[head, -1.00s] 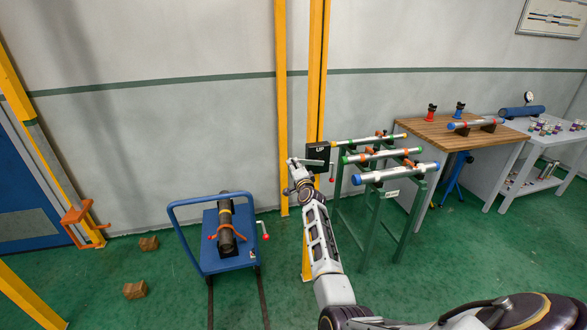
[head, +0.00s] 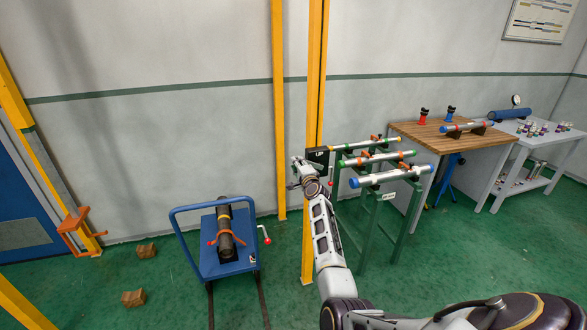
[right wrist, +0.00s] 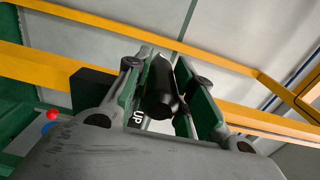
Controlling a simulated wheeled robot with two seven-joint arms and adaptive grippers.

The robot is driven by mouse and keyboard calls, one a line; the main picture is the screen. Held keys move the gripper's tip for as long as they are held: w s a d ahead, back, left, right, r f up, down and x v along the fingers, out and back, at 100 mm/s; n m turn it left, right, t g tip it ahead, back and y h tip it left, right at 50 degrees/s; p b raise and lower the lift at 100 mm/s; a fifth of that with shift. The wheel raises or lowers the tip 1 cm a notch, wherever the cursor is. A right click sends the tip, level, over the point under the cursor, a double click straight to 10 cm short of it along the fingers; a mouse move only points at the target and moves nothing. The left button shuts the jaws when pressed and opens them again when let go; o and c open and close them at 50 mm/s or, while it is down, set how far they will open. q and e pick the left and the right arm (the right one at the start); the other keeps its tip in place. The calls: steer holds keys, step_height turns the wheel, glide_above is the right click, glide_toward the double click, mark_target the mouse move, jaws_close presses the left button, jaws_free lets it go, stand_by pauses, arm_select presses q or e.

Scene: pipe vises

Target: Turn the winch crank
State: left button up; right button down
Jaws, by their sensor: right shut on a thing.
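The winch is a dark box (head: 318,155) marked "UP" on the yellow post, near the middle of the head view. My right gripper (head: 295,168) is just left of that box. In the right wrist view, my right gripper (right wrist: 172,82) is shut on a black crank handle (right wrist: 161,92), which sits between the two green-padded fingers. The crank's arm is mostly hidden behind the gripper, and the "UP" mark shows beside the fingers. My left gripper is not in view.
A blue cart (head: 228,262) with a dark pipe stands left of the post. A green rack (head: 376,225) with several pipes stands close on the right of my arm. A wooden bench (head: 428,138) is farther right. Two wooden blocks (head: 134,298) lie on the floor.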

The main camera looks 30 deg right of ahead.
steer(key=shift+s+d+r+p, duration=0.1)
steer(key=shift+d+r+p, duration=0.2)
steer(key=shift+r, duration=0.25)
steer(key=shift+d+r+p, duration=0.15)
steer(key=shift+d+r, duration=0.1)
steer(key=shift+r, duration=0.25)
steer(key=c, duration=1.2)
jaws_free()
steer(key=shift+o, duration=0.2)
steer(key=shift+f, duration=0.1)
steer(key=shift+f, duration=0.1)
steer(key=shift+s, duration=0.1)
steer(key=shift+v, duration=0.95)
steer(key=v, duration=1)
